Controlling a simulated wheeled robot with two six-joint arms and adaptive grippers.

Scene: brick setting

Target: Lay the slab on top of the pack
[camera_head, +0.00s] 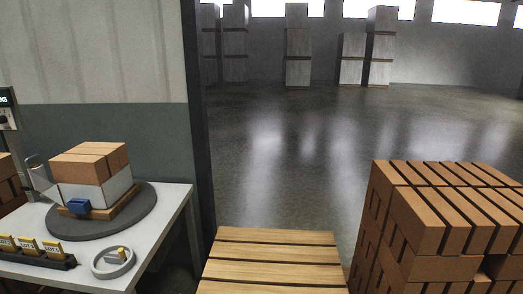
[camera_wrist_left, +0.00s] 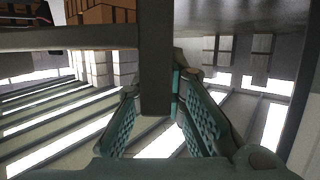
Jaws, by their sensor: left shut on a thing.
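My left gripper (camera_wrist_left: 158,98) shows only in the left wrist view. A larger brick stack (camera_head: 420,215) stands at right. I cannot tell which of them is the named pack. My right gripper is not in view.
A dark post (camera_head: 197,110) rises behind the table. The floor beyond is open.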

